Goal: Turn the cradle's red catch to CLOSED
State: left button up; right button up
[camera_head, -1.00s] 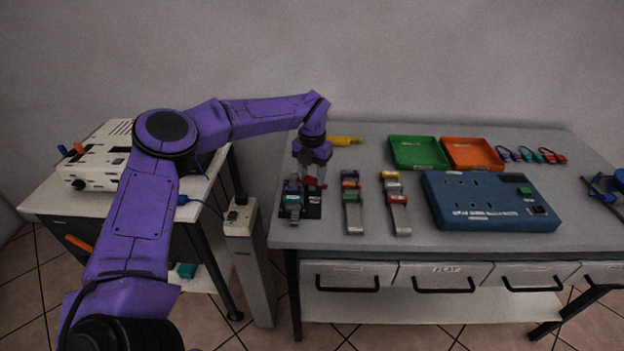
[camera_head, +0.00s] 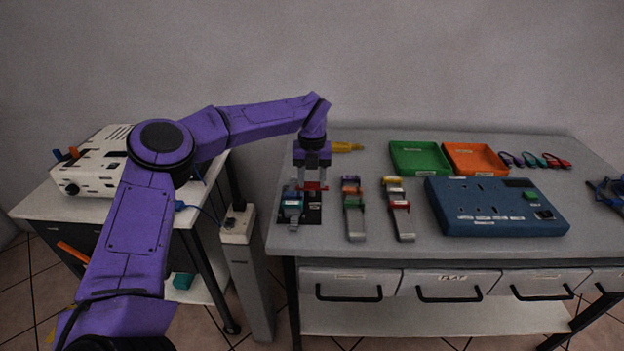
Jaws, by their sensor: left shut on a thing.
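The cradle (camera_head: 313,216) is a dark plate with small white labels near the left end of the grey workbench, with a grey and teal connector piece (camera_head: 292,204) on its left part. The red catch (camera_head: 318,186) shows as a red bar lying crosswise at the cradle's back. My left gripper (camera_head: 312,187) points down from above and is shut on the red catch, one grey finger on each side. The label wording is too small to read, so I cannot tell the catch's marked position. My right gripper is not in view.
A blue socket panel (camera_head: 497,205), a green tray (camera_head: 420,157) and an orange tray (camera_head: 474,157) lie farther right. A yellow object (camera_head: 345,147) lies behind my gripper.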

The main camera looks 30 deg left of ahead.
aim_at(311, 182)
pick_arm(q)
jog(key=shift+w+a+r, duration=0.1)
jog(key=shift+w+r, duration=0.05)
jog(key=shift+r, duration=0.05)
jog(key=o, duration=1.1)
jog(key=shift+c, duration=0.2)
jog(key=shift+f, duration=0.1)
notch_tip(311, 182, up, 10)
jog(key=shift+r, duration=0.25)
jog(key=shift+a, duration=0.1)
